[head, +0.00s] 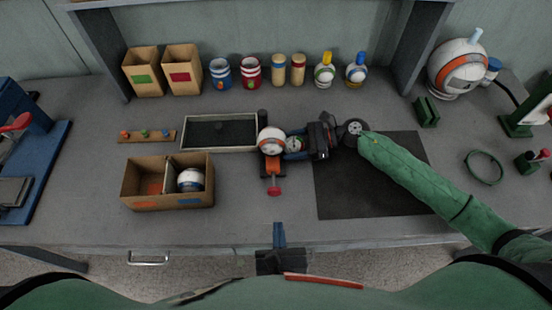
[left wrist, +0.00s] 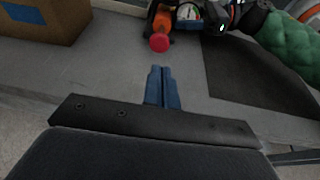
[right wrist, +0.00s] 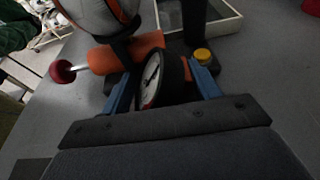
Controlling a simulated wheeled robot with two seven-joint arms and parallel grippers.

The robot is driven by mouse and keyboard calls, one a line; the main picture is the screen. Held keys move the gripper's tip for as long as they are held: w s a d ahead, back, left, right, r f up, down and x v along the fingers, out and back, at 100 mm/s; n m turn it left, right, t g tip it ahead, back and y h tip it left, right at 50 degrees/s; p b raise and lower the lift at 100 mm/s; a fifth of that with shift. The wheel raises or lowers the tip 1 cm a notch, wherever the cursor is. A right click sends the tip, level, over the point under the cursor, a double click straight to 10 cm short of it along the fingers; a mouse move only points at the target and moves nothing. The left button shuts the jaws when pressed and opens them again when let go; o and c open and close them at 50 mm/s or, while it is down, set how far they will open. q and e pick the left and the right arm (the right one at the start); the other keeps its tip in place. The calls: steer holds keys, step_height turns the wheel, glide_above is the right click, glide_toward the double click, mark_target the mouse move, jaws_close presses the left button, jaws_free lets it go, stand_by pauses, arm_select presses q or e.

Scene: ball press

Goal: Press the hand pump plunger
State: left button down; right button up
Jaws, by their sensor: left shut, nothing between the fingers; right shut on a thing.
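The hand pump has an orange barrel (head: 272,164) and a red plunger knob (head: 275,191) that points toward the table's front edge. A white, orange and grey ball (head: 270,141) sits at its far end. A round gauge (right wrist: 160,80) is beside the barrel. My right gripper (head: 296,146) is shut on the gauge, with one blue finger on each side of it in the right wrist view. My left gripper (head: 279,226) is shut and empty near the front edge, apart from the knob. In the left wrist view the red knob (left wrist: 159,42) is just beyond the closed fingertips (left wrist: 161,70).
A cardboard box (head: 168,203) holding a ball in its right compartment stands left of the pump. A framed tray (head: 220,147) lies behind it. A dark mat (head: 370,200) lies under my right arm. Cups, bottles and boxes line the back.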

arm_select(q)
steer(key=shift+s, duration=0.1)
steer(key=s, duration=0.4)
steer(key=shift+s+a+r, duration=0.15)
steer(key=shift+s+a, duration=0.15)
steer(key=shift+s, duration=0.1)
steer(key=shift+w, duration=0.1)
stand_by(0.4)
steer(key=x, duration=1.1)
steer(key=shift+w+r, duration=0.1)
steer(key=shift+w, duration=1.3)
